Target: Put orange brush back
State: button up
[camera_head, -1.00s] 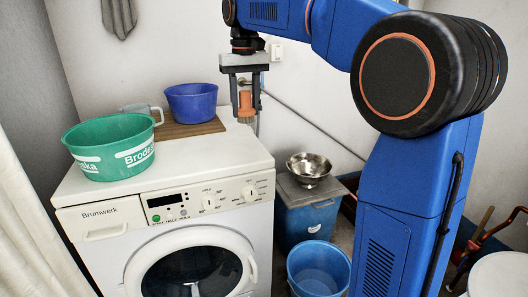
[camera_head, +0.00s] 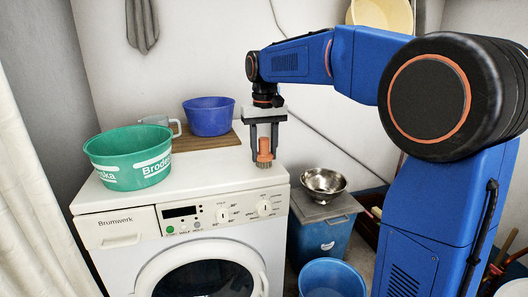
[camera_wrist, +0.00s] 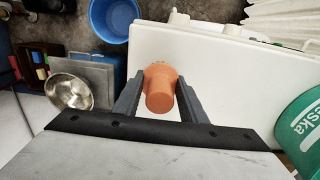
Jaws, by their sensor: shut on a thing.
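The orange brush (camera_head: 264,151) is held upright between the fingers of my gripper (camera_head: 264,146), with its bristles pointing down. It is over the right part of the white washing machine top (camera_head: 215,167); I cannot tell whether the bristles touch the surface. In the wrist view the brush (camera_wrist: 160,90) sits between both dark fingers (camera_wrist: 160,98), its orange end toward the camera. My gripper is shut on it.
A green tub (camera_head: 128,160) stands on the machine's left. A blue bowl (camera_head: 209,115) and a clear jug (camera_head: 160,122) stand behind, by a wooden board (camera_head: 205,140). A metal bowl (camera_head: 323,184) sits on a blue bin (camera_head: 322,238) to the right. The machine top's middle is clear.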

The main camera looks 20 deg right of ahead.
jog(key=shift+f, duration=0.1)
jog(key=o, duration=1.1)
jog(key=shift+c, duration=0.2)
notch_tip(320, 180, up, 12)
jog(key=shift+r, duration=0.15)
jog(key=s+d+f+t, duration=0.2)
jog(key=s+d+f, duration=0.1)
jog(key=s+f, duration=1)
jog(key=s+d+f+t, duration=0.2)
jog(key=s+d+f, duration=0.2)
jog(key=s+f, duration=0.9)
jog(key=s, duration=0.7)
jog(key=shift+s+t, duration=0.15)
jog(key=shift+t, duration=0.25)
